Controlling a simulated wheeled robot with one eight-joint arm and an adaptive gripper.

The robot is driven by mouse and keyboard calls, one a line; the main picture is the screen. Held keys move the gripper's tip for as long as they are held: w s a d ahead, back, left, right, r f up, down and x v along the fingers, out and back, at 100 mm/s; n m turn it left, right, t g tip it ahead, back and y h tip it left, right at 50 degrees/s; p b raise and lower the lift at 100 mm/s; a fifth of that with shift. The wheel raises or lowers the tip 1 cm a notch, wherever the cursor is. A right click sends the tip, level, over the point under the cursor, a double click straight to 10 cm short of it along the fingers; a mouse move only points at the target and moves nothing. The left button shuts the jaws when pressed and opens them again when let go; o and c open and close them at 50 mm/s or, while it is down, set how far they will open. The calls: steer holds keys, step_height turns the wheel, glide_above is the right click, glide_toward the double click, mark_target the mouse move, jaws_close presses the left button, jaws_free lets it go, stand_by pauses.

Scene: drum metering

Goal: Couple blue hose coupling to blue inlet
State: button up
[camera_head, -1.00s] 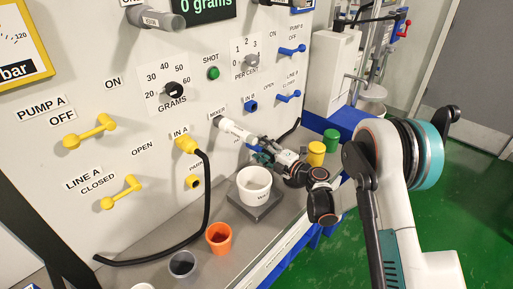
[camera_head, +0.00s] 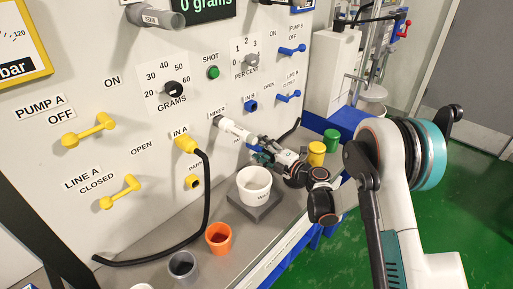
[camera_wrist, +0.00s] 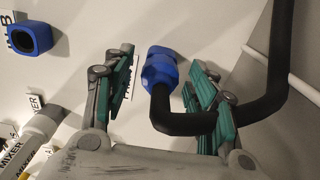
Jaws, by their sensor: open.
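The blue hose coupling (camera_wrist: 160,70) is at the panel wall in the wrist view, over a partly hidden label, with its black hose (camera_wrist: 185,124) bending away to the right. My gripper (camera_wrist: 163,82) is open, with one green-padded finger on each side of the coupling and a visible gap on the left. In the head view my gripper (camera_head: 262,156) is close to the panel and hides the coupling. The blue inlet (camera_head: 251,106), labelled IN B, is empty on the panel above my gripper. It also shows at the upper left of the wrist view (camera_wrist: 29,38).
The grey-white mixer pipe (camera_head: 236,130) juts from the panel beside my gripper. A white cup (camera_head: 254,186) stands on a scale below. Orange (camera_head: 219,238), yellow (camera_head: 316,153) and green (camera_head: 331,141) containers stand on the bench. A yellow coupling (camera_head: 186,144) sits at IN A.

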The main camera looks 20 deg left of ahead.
mark_target(263, 150)
steer(key=shift+c, duration=0.2)
stand_by(0.3)
jaws_close()
steer(key=shift+d, duration=0.1)
steer(key=shift+b+v, duration=1.1)
steer(key=shift+v, duration=1.8)
steer(key=shift+s+d, duration=0.1)
steer(key=shift+b+v, duration=0.6)
steer(key=shift+v, duration=1.3)
